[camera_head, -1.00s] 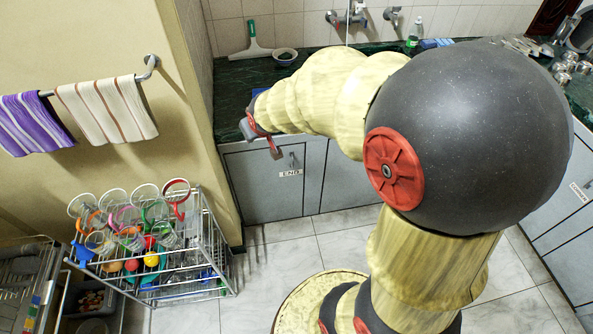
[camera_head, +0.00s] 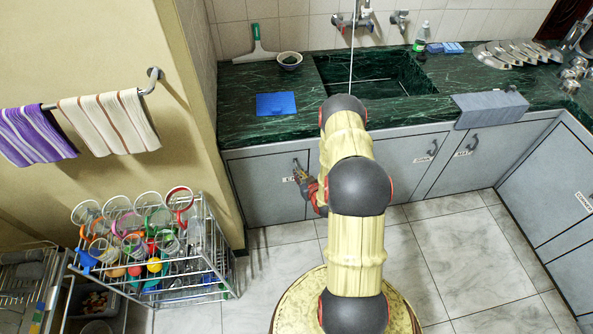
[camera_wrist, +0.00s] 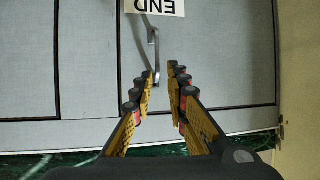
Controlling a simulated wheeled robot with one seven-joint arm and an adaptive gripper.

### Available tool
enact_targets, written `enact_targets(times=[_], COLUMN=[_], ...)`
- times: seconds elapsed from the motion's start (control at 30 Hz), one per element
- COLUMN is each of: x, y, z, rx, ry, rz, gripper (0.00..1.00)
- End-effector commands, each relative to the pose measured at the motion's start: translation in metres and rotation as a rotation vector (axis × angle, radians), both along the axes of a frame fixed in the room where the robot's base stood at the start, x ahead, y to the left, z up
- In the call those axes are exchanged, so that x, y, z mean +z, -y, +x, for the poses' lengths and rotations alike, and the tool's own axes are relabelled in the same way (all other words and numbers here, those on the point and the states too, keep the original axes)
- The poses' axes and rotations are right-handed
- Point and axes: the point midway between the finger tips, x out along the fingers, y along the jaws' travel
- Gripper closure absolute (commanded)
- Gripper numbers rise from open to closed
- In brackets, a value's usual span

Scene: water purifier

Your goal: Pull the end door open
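The end door (camera_head: 262,195) is the grey cabinet door at the far left under the counter, and it looks shut. Its curved metal handle (camera_head: 296,163) is upright, with the END label partly hidden by my gripper (camera_head: 302,177). In the wrist view, the end door (camera_wrist: 225,65) fills the right part. The handle (camera_wrist: 154,55) hangs below the upside-down END label (camera_wrist: 155,7). My gripper (camera_wrist: 161,88) is open, and the handle's lower end shows between its fingertips. I cannot tell whether a finger touches it.
A wire rack (camera_head: 150,262) full of colourful cups stands on the floor left of the door. More grey cabinet doors (camera_head: 410,165) run to the right. A grey cloth (camera_head: 490,107) hangs over the counter edge. The tiled floor (camera_head: 265,250) before the door is clear.

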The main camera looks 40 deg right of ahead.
Motion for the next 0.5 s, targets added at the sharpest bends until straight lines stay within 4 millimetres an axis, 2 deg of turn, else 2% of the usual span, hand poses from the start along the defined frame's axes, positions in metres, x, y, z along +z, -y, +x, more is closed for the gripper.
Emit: enact_targets(times=[0.1, 0.23, 0.5], x=[-0.013, -0.017, -0.032], y=[-0.001, 0.000, 0.011], z=[-0.012, -0.013, 0.019], rx=[-0.011, -0.015, -0.013], ry=[0.047, 0.072, 0.074], rz=[-0.002, -0.005, -0.008], gripper=[0.84, 0.84, 0.84])
